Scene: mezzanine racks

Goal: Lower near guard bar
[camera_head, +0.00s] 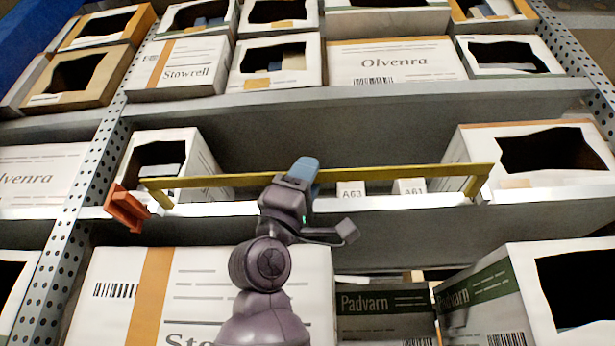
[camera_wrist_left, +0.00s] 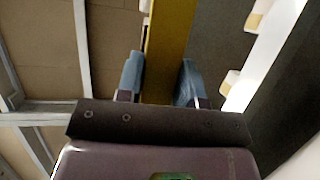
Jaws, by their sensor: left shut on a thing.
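The yellow guard bar (camera_head: 400,174) spans the middle shelf bay, a little above the shelf's front lip. Its short end arms angle down toward the lip at left and right. My left gripper (camera_head: 303,170) is at the middle of the bar, with its blue fingertips on it. In the left wrist view the bar (camera_wrist_left: 167,50) runs between the two blue fingers of my left gripper (camera_wrist_left: 160,82), which are shut on it. The gripper hides a short part of the bar in the head view. My right gripper is not in view.
An orange bracket (camera_head: 127,207) sits by the left perforated post. Behind the bar are an open white box (camera_head: 205,165) at left, small labels A63 and A61, and a larger open box (camera_head: 470,140) at right. Boxes fill the shelves above and below.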

